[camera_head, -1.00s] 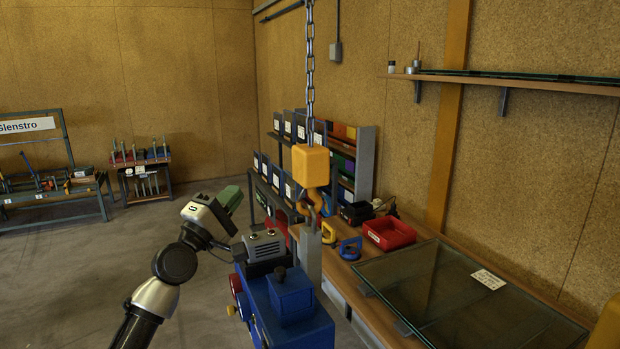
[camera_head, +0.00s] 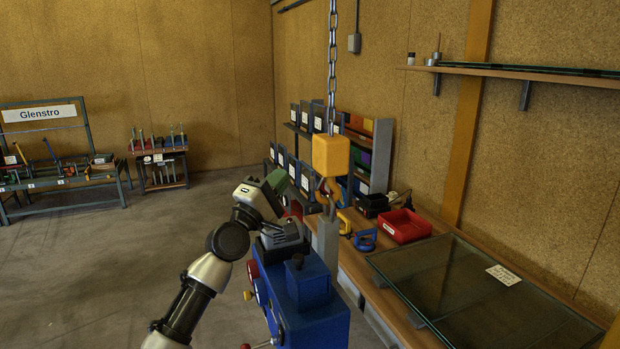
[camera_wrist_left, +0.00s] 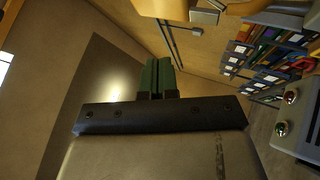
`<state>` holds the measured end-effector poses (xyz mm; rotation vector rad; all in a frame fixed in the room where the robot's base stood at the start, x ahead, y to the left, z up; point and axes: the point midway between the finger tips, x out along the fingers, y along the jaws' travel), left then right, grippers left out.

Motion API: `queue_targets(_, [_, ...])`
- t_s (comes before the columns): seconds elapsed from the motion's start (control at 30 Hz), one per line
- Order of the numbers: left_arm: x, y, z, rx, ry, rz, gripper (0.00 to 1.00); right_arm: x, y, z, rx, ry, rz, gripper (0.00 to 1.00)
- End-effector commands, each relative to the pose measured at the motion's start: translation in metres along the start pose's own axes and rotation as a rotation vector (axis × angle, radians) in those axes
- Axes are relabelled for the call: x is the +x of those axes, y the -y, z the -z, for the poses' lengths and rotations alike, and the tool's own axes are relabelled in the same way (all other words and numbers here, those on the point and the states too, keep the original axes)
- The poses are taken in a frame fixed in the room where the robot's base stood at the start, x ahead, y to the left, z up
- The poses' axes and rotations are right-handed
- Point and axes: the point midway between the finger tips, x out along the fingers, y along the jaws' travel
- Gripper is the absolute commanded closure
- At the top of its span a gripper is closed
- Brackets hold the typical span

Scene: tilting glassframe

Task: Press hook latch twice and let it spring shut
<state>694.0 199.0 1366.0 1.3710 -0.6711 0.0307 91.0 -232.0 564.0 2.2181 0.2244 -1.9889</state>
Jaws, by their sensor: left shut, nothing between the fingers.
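The yellow hook block (camera_head: 330,155) hangs on a chain in the middle of the head view. Its orange hook (camera_head: 328,191) is just below, above a grey post. The latch is too small to make out. My left gripper (camera_head: 278,179) has green fingers and is to the left of the hook, apart from it in the picture. In the left wrist view its green fingers (camera_wrist_left: 157,76) are together with nothing between them. A yellow part at the top edge there appears to belong to the hook block (camera_wrist_left: 160,8). My right gripper is not in view.
A blue machine (camera_head: 307,285) stands below the hook. To the right is a workbench with a red bin (camera_head: 404,226), a blue clamp-like tool (camera_head: 365,239) and a glass pane (camera_head: 480,290). Shelving (camera_head: 375,155) stands behind.

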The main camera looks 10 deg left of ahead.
Motion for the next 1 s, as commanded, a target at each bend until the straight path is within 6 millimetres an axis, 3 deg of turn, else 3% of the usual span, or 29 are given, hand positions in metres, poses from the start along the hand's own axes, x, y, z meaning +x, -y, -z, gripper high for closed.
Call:
queue_targets(0.3, [0.017,0.013,-0.013,0.001,-0.001,-0.001,1.00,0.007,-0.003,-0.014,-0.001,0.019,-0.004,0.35])
queue_targets(1.0, [0.018,0.013,-0.013,0.001,-0.001,0.000,1.00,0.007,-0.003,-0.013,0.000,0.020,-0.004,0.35])
